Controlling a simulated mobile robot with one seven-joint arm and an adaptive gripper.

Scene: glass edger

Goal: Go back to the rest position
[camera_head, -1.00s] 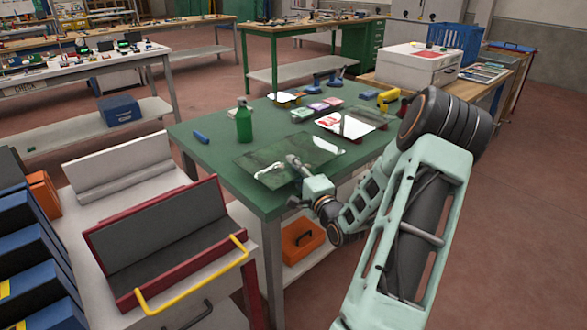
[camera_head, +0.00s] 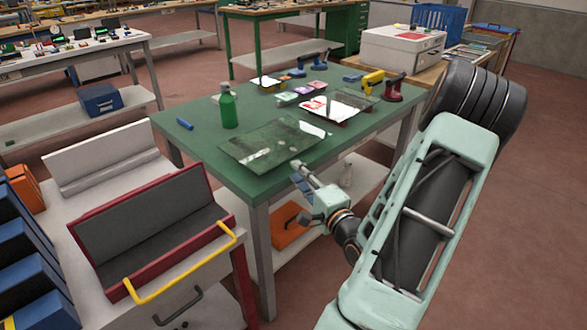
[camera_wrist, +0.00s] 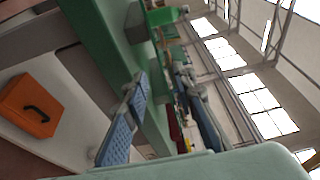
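My gripper (camera_head: 303,179) hangs just off the near right edge of the green worktable (camera_head: 185,145), close to the table's front corner. In the wrist view its two blue-padded fingers stand apart, with nothing held in the gap (camera_wrist: 163,105). A clear glass pane (camera_head: 268,143) lies flat on the table near that edge, apart from the gripper. My arm folds up at the right of the head view, outside the table.
A green bottle (camera_head: 228,108), a blue marker (camera_head: 185,124) and red-and-black suction cups (camera_head: 394,88) stand or lie on the table. An orange toolbox (camera_head: 292,228) sits on the lower shelf. A red-framed rack (camera_head: 158,236) is at the left. Floor at the right is clear.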

